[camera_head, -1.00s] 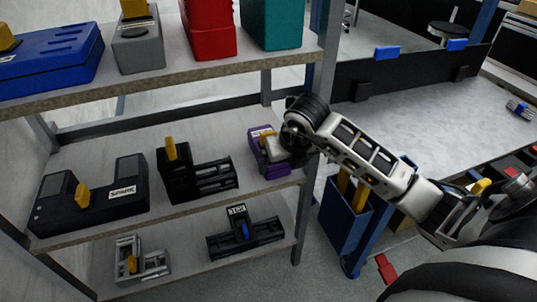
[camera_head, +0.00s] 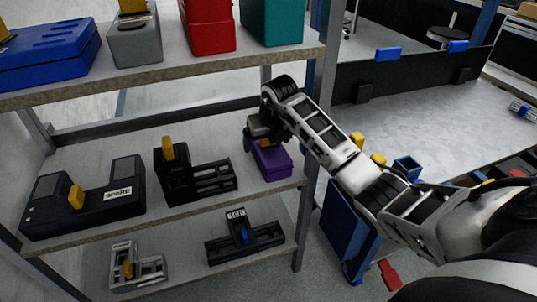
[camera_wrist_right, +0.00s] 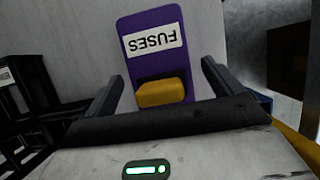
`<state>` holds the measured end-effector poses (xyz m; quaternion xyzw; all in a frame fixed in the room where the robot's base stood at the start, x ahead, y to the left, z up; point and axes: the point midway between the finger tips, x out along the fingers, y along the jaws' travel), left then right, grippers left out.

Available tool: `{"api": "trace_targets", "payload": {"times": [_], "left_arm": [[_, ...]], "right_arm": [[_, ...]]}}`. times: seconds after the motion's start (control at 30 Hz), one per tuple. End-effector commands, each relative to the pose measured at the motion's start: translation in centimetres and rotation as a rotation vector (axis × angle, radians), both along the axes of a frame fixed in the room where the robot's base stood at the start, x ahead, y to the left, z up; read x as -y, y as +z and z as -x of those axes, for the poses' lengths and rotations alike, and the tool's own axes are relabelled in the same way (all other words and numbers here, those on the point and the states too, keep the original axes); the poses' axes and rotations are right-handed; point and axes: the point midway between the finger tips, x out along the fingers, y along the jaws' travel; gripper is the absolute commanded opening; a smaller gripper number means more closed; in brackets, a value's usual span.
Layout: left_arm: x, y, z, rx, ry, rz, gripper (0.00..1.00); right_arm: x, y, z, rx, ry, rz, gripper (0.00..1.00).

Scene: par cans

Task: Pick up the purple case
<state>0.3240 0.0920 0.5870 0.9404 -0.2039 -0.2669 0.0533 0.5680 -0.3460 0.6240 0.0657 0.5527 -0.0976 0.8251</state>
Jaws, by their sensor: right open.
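The purple case (camera_head: 272,163) stands at the right end of the middle shelf (camera_head: 225,205). In the right wrist view the purple case (camera_wrist_right: 152,35) shows a white FUSES label, upside down, and a yellow handle (camera_wrist_right: 163,93). My right gripper (camera_head: 251,141) is at the case's upper left in the head view, and its wrist hides part of the case. In the wrist view the open fingers of the right gripper (camera_wrist_right: 160,82) stand apart on either side of the handle, with gaps visible. My left gripper is not in view.
Black cases (camera_head: 200,175) stand left on the same shelf. The upper shelf (camera_head: 190,65) holds blue, grey, red and teal cases. A grey shelf post (camera_head: 313,150) is close right of the purple case, beside my right arm. A grey worktop (camera_head: 430,115) lies beyond.

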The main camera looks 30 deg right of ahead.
Motion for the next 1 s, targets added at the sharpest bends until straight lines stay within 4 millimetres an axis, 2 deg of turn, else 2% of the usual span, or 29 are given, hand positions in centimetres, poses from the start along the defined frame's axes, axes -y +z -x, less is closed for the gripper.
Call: {"api": "trace_targets", "payload": {"times": [0.23, 0.27, 0.5, 0.53, 0.83, 1.0], "left_arm": [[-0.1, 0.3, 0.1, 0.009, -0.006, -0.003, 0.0], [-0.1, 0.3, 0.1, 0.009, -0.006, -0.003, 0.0], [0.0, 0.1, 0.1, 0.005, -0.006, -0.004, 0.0], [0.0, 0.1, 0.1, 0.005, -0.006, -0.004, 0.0], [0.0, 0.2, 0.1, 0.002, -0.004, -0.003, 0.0], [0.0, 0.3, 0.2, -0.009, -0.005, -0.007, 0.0]], "right_arm": [[0.0, -0.1, -0.1, 0.003, 0.0, 0.001, 0.92], [0.1, -0.1, -0.1, 0.003, 0.0, 0.001, 0.89], [0.0, -0.1, -0.1, 0.002, 0.0, 0.0, 0.22], [0.0, -0.1, -0.1, 0.002, 0.0, 0.0, 0.16], [0.1, 0.2, -0.2, 0.005, 0.0, 0.001, 0.16], [0.2, 1.7, -0.2, 0.006, -0.001, 0.003, 0.16]]}}
